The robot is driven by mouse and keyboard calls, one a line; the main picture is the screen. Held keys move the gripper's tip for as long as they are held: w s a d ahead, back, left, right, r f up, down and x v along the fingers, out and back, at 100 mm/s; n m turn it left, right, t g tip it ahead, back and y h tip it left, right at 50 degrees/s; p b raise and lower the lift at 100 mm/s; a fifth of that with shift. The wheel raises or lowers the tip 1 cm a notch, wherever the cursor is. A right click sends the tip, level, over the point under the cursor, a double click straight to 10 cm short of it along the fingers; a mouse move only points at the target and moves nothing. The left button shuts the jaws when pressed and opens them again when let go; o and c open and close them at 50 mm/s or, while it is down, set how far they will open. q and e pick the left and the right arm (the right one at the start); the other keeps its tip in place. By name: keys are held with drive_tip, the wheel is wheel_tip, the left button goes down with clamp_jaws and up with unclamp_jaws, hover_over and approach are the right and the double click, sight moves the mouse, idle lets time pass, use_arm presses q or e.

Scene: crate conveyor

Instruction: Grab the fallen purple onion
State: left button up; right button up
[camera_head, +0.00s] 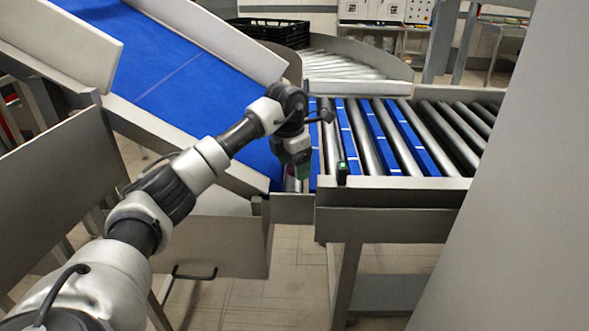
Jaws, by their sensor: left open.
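My left arm reaches in from the lower left. Its gripper (300,174) points down at the gap between the foot of the blue belt and the start of the roller conveyor. It is open. A small reddish-purple patch (291,184) shows just beside and below the fingers, and it may be the purple onion. It is mostly hidden by the gripper, so I cannot tell whether the fingers touch it. My right gripper is not in view.
The sloping blue belt (165,75) has metal side walls. The roller conveyor (410,135), with blue strips between rollers, has a raised front rail with a small green-lit sensor (342,170). A black crate (268,31) stands at the back. Tiled floor (270,290) is open below.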

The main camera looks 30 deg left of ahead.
use_arm(q)
drive_tip(key=shift+f, duration=0.25)
drive_tip(key=c, duration=1)
drive_tip(key=shift+r, duration=0.1)
